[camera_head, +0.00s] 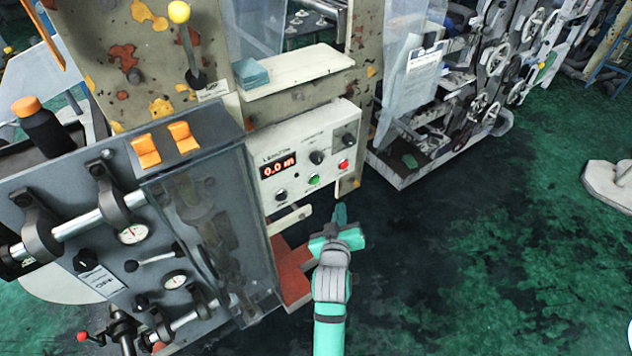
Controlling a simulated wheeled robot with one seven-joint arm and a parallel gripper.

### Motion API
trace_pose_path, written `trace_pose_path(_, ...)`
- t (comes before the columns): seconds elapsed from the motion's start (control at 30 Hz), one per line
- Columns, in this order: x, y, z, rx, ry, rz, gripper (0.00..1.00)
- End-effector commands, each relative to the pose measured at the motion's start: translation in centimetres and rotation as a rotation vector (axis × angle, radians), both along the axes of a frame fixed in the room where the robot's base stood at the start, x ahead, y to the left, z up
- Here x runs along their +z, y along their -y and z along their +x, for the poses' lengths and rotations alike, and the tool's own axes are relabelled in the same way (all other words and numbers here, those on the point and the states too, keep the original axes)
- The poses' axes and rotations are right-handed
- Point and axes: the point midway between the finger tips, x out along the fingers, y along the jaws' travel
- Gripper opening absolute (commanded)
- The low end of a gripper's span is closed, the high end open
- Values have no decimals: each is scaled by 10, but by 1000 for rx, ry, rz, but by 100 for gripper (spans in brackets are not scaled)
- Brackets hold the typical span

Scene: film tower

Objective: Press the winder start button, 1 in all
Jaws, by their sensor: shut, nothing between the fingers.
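The winder control panel (275,201) is a pale box on the machine's frame, with a red display (279,166) reading 0.0 m. A green button (314,180) sits low on the panel, with a red button (344,165) to its right. Black knobs sit around them. Labels near the buttons are too small to read, so I cannot tell from lettering which one is start. My gripper (340,213) is shut and empty, just below and right of the green button in the picture. It appears apart from the panel. My teal arm runs up from the bottom edge.
A clear guard (216,232) and a grey panel with a shaft and gauges stand to the left. A cream shelf with a blue block (252,72) is above the control panel. A yellow-knobbed lever (180,12) rises upper left. Green floor (470,250) is free to the right.

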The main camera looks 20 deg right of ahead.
Motion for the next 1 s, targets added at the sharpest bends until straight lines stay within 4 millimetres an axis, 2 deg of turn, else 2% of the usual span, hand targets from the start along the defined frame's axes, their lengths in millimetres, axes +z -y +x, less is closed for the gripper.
trace_pose_path(0.23, 0, -4, 9, 2, 1, -1, 0)
trace_pose_path(0.7, 0, -23, 62, 3, 1, 0, 0)
trace_pose_path(1.0, 0, -30, 81, 1, 2, 1, 0)
